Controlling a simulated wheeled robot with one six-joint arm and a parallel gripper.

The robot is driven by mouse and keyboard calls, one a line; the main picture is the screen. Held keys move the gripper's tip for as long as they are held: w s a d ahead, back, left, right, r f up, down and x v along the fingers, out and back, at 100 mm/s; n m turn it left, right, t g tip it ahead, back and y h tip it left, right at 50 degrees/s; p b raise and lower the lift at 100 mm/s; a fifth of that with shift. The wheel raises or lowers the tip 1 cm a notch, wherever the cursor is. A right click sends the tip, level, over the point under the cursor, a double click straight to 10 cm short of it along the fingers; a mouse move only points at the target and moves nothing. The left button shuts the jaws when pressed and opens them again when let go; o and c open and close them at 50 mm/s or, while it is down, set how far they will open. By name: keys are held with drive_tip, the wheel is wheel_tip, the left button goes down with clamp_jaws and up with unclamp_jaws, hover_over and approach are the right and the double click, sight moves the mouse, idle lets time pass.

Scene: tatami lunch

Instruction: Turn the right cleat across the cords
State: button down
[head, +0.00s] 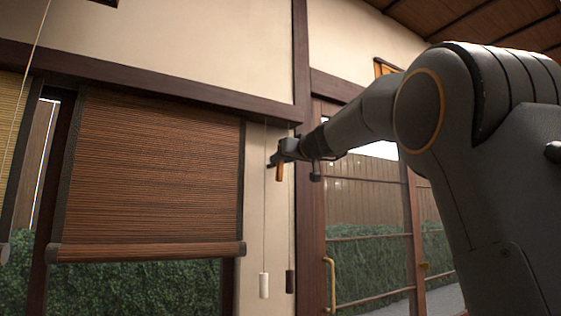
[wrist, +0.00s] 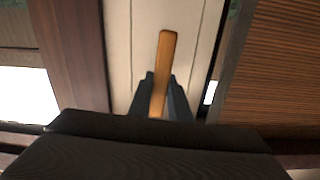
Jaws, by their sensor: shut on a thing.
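The right cleat is a small orange-brown wooden bar (head: 279,172) on the pale wall strip right of the blind. In the wrist view the cleat (wrist: 165,50) runs nearly lengthwise, slightly tilted, between two thin cords. My gripper (head: 275,160) is shut on the cleat; in the wrist view its dark fingers (wrist: 161,92) lie on both sides of it. The left cord (head: 265,215) ends in a white pull (head: 264,286), the right cord (head: 290,215) in a dark brown pull (head: 290,281). The cleat's mount is hidden.
A brown slatted blind (head: 155,170) hangs partly lowered left of the cords. A dark wooden post (head: 302,75) and a glazed door with a brass handle (head: 329,285) stand to the right. A paler blind (head: 12,130) shows at the far left.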

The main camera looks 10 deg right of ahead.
drive_tip(key=m, duration=0.2)
drive_tip(key=m+b, duration=0.1)
drive_tip(key=shift+w+d+f+m+b, duration=0.1)
drive_tip(key=shift+d+m+b, duration=0.1)
drive_tip(key=shift+m+b, duration=0.15)
drive_tip(key=m, duration=0.4)
drive_tip(key=shift+d+f+m, duration=0.1)
drive_tip(key=shift+d+m, duration=0.1)
drive_tip(key=shift+m, duration=0.15)
drive_tip(key=m, duration=0.4)
drive_tip(key=shift+w+d+f+m, duration=0.1)
drive_tip(key=shift+d+f+m, duration=0.1)
drive_tip(key=shift+m, duration=0.1)
drive_tip(key=shift+f+m, duration=0.2)
drive_tip(key=shift+m, duration=1.9)
drive_tip(key=c, duration=1.6)
unclamp_jaws()
drive_tip(key=shift+c, duration=0.2)
drive_tip(key=b+v, duration=0.1)
drive_tip(key=v, duration=0.6)
drive_tip(key=shift+s+b, duration=0.35)
